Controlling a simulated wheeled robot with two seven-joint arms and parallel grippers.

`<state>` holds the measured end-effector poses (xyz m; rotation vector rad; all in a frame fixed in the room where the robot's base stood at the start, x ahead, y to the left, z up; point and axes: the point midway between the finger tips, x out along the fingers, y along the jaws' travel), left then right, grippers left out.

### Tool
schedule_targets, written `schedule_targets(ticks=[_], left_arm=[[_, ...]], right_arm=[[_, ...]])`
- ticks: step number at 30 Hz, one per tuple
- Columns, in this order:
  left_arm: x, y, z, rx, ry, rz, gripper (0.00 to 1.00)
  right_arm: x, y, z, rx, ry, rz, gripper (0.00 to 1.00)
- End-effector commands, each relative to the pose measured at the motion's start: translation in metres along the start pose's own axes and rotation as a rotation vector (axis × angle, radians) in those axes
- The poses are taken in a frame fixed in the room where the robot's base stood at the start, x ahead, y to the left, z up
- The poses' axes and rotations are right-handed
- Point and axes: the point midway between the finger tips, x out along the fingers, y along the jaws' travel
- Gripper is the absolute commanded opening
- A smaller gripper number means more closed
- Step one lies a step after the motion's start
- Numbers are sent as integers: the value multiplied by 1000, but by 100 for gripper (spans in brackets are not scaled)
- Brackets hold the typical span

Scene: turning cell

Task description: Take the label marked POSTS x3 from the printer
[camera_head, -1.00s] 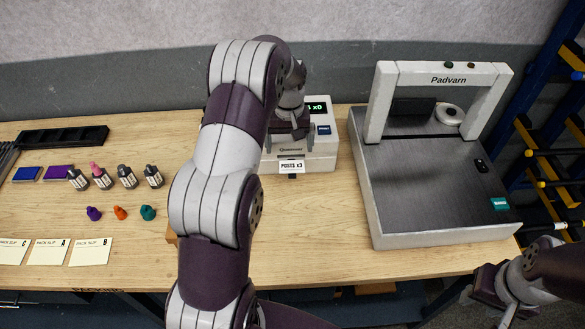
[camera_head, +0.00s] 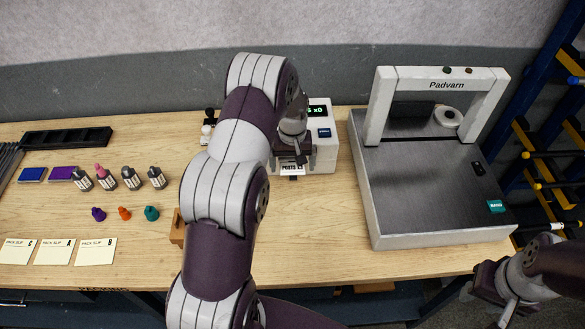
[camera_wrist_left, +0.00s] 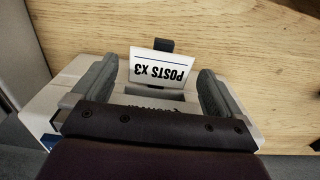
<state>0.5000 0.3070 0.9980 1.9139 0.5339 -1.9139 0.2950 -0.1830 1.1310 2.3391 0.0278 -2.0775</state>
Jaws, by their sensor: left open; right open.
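The white label marked POSTS x3 (camera_head: 291,169) sticks out of the front of the white label printer (camera_head: 322,150). In the left wrist view the label (camera_wrist_left: 160,68) appears upside down, between the two fingers. My left gripper (camera_head: 293,160) is open, at the printer's front, with a finger on each side of the label; it also shows in the left wrist view (camera_wrist_left: 158,85). I see gaps between the label and both fingers. My right gripper (camera_head: 497,296) is open and empty, low at the right, off the table's front edge.
A Padvarn machine (camera_head: 425,185) stands right of the printer. Several ink bottles (camera_head: 120,178), coloured stoppers (camera_head: 124,213) and pack slips (camera_head: 58,251) are at the left. A wooden block (camera_head: 177,228) is partly behind my left arm. The table in front of the printer is clear.

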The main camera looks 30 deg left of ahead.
Motion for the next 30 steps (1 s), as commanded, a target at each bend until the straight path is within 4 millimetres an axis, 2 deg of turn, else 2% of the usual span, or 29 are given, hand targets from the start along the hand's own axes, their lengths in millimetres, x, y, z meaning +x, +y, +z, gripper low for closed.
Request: schedule_targets(ticks=[10,11,15,16,25,29,30], left_arm=[[2,0,0,0,0,0,100],[2,0,0,0,0,0,94],[2,0,0,0,0,0,48],[2,0,0,0,0,0,45],[1,0,0,0,0,0,45],[-7,0,-1,0,2,0,45],[-7,0,-1,0,3,1,45]], right_arm=[[1,0,0,0,0,0,43],[1,0,0,0,0,0,43],[1,0,0,0,0,0,43],[1,0,0,0,0,0,43],[1,0,0,0,0,0,43],[-4,0,0,0,0,0,43],[2,0,0,0,1,0,43]])
